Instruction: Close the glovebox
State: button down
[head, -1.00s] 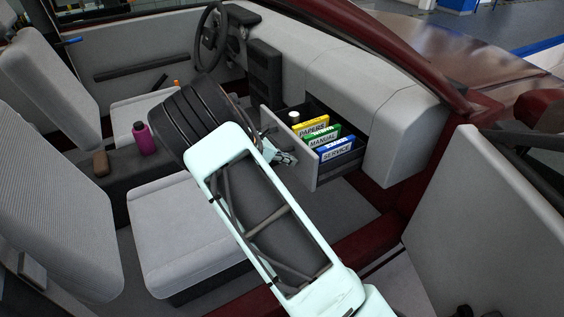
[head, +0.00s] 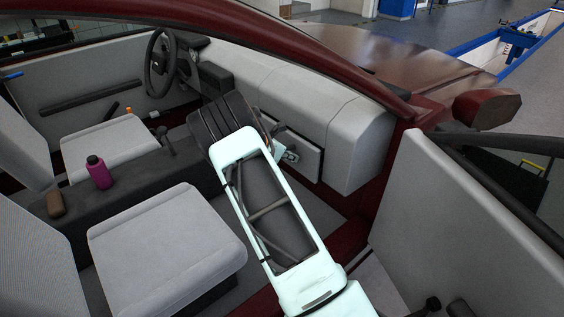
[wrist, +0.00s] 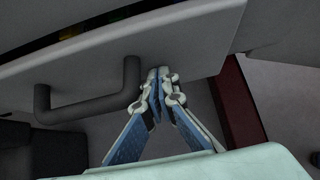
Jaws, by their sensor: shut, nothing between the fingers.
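The glovebox is a grey drawer under the dashboard, and its front panel (head: 309,161) shows beside my gripper (head: 290,153) in the head view. The panel sits nearly flush with the dashboard there. In the wrist view the panel (wrist: 195,50) spans the top, with a dark handle (wrist: 85,106) at left. A narrow dark gap along its upper edge shows a little yellow inside, so the drawer is slightly open. My gripper (wrist: 158,76) is shut and empty, its fingertips at the panel's face just right of the handle; contact cannot be told for sure.
The grey dashboard (head: 325,105) runs above the drawer. The passenger seat (head: 165,240) is below left, with a magenta bottle (head: 98,172) on the console. The open car door (head: 440,215) stands at right. A dark red sill lies beneath my arm.

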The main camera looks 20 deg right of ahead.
jog(key=shift+w+d, duration=0.25)
jog(key=shift+d, duration=0.25)
jog(key=shift+w+d, duration=0.2)
jog(key=shift+d, duration=0.3)
jog(key=shift+d+r, duration=0.1)
jog(key=shift+d, duration=0.05)
jog(key=shift+w+d+r, duration=0.1)
jog(key=shift+d, duration=0.1)
